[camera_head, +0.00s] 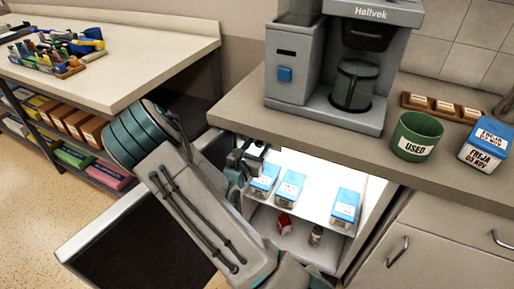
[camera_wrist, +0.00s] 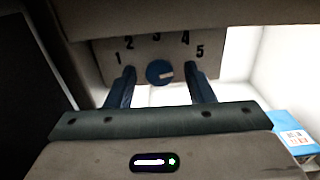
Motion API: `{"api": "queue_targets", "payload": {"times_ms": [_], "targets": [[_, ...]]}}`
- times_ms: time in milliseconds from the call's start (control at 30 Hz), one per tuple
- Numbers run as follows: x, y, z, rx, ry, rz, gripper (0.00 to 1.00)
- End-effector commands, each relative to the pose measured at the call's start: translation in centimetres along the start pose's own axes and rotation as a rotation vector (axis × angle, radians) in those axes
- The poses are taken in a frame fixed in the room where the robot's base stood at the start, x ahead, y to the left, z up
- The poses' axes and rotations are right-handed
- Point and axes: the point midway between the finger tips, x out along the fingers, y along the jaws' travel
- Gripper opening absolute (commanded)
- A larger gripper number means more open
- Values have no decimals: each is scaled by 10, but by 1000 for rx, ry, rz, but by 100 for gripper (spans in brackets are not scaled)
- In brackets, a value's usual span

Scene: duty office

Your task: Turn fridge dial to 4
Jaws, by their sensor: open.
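The fridge dial (camera_wrist: 159,72) is a round blue knob with a short pale mark on its right side. It sits on a grey panel (camera_wrist: 119,68) with the numbers 1 to 5 in an arc around it; the exact number the mark points at is hard to tell. My gripper (camera_wrist: 162,88) is open, its dark blue fingers left and right of the dial, with gaps visible on both sides. In the head view my gripper (camera_head: 244,165) reaches into the upper left of the lit, open fridge (camera_head: 327,249); the dial is hidden there.
Blue-topped cartons (camera_head: 290,188) stand on the fridge shelf, with small items below. The open fridge door (camera_head: 135,245) is at lower left, beneath my arm. A coffee machine (camera_head: 295,75), a green USED tub (camera_head: 416,137) and a FREJA box (camera_head: 487,144) stand on the counter above.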

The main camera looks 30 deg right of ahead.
Motion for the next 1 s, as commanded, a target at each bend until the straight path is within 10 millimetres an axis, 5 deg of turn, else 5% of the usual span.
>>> {"api": "queue_targets", "payload": {"times_ms": [200, 400, 1000], "targets": [[0, 0, 0, 0, 0, 0, 48], [0, 0, 0, 0, 0, 0, 4], [0, 0, 5, -206, -1, 2, 4]]}}
